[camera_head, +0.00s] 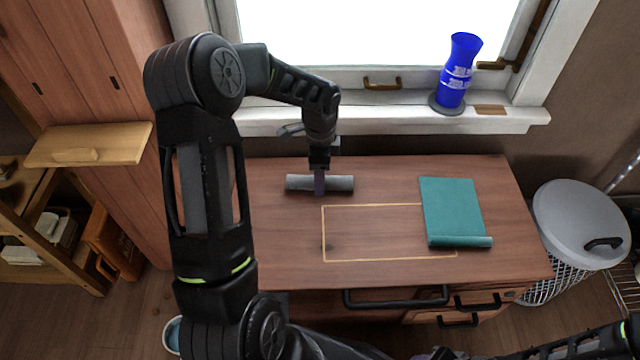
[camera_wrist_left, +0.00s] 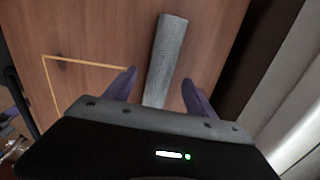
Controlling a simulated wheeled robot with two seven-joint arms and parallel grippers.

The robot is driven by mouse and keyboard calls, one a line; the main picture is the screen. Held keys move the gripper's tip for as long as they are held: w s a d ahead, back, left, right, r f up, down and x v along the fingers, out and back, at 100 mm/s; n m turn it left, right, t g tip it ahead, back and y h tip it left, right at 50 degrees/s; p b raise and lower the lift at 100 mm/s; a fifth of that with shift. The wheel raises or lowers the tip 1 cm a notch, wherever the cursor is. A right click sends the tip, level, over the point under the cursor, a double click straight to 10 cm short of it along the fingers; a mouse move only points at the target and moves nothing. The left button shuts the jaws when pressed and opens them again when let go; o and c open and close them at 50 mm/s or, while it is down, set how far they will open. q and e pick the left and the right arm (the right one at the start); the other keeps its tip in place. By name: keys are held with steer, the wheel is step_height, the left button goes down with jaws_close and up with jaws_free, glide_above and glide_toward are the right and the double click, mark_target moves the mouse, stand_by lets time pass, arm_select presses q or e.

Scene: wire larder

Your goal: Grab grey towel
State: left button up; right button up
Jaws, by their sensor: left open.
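The grey towel (camera_head: 340,183) is rolled up and lies on the wooden cabinet top, left of its middle and behind the yellow outlined rectangle. My left gripper (camera_head: 319,184) is over the towel, pointing down. In the left wrist view, the towel (camera_wrist_left: 167,58) runs lengthwise between the two purple fingers of my left gripper (camera_wrist_left: 160,90). The fingers are open, with a gap on each side of the towel. I cannot tell how far above the cabinet top the fingertips are. My right gripper cannot be made out; part of my right arm shows at the lower right.
A teal towel (camera_head: 453,208), partly rolled, lies on the right of the cabinet top (camera_head: 275,245). A blue vase (camera_head: 459,72) stands on the windowsill behind. A lidded wire bin (camera_head: 580,225) stands to the right.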

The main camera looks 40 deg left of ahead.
arm_select(q)
steer(key=shift+f, duration=0.5)
steer(key=shift+c, duration=0.6)
jaws_close()
